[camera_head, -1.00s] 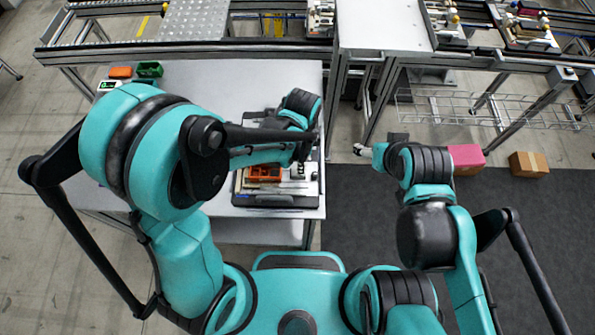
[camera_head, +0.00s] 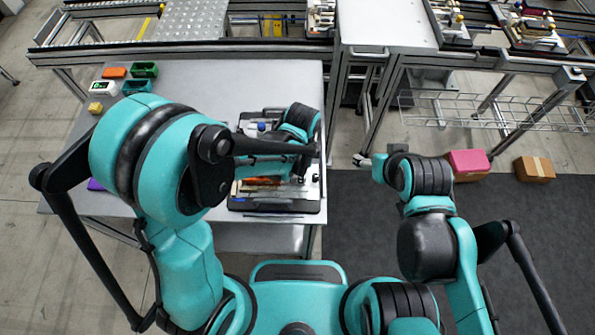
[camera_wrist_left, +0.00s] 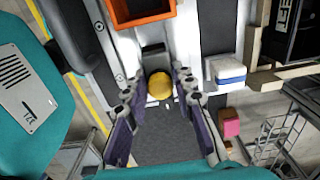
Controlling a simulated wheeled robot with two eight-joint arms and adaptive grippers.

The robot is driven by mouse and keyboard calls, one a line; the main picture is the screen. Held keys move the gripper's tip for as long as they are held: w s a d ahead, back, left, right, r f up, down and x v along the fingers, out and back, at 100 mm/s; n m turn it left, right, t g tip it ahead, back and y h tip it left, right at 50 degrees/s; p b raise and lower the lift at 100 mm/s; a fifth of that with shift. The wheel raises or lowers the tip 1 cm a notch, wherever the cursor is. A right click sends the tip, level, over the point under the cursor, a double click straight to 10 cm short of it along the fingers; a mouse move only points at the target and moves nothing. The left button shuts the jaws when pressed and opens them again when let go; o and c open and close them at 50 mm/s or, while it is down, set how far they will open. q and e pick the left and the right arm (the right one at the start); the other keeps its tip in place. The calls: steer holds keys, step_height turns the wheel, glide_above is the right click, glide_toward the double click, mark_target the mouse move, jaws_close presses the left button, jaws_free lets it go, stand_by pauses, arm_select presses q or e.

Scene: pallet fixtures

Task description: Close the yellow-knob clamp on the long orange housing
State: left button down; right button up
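In the left wrist view the yellow knob (camera_wrist_left: 160,86) shows between the fingertips of my left gripper (camera_wrist_left: 160,94). The fingers stand apart on either side of it, with gaps visible, so the gripper is open. The orange housing (camera_wrist_left: 143,20) is partly in view at the top, beyond the knob. In the head view the housing (camera_head: 264,181) is mostly hidden by my left arm, on the dark-edged pallet (camera_head: 275,205). My left gripper (camera_head: 299,178) is over its right side. My right gripper (camera_head: 362,160) is right of the table; its fingers are too small to read.
A blue-and-white block (camera_wrist_left: 229,72) is right of the knob. Orange (camera_head: 114,72), green (camera_head: 145,69) and yellow (camera_head: 95,107) parts lie on the table's (camera_head: 215,85) far left. Pink (camera_head: 468,161) and brown (camera_head: 535,168) boxes stand on the floor at right.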

arm_select(q)
steer(key=shift+a, duration=0.15)
stand_by(0.3)
steer(key=shift+a, duration=1.2)
steer(key=c, duration=1.4)
jaws_free()
steer(key=shift+d, duration=0.1)
steer(key=shift+r+p, duration=2.9)
steer(key=shift+r, duration=1.15)
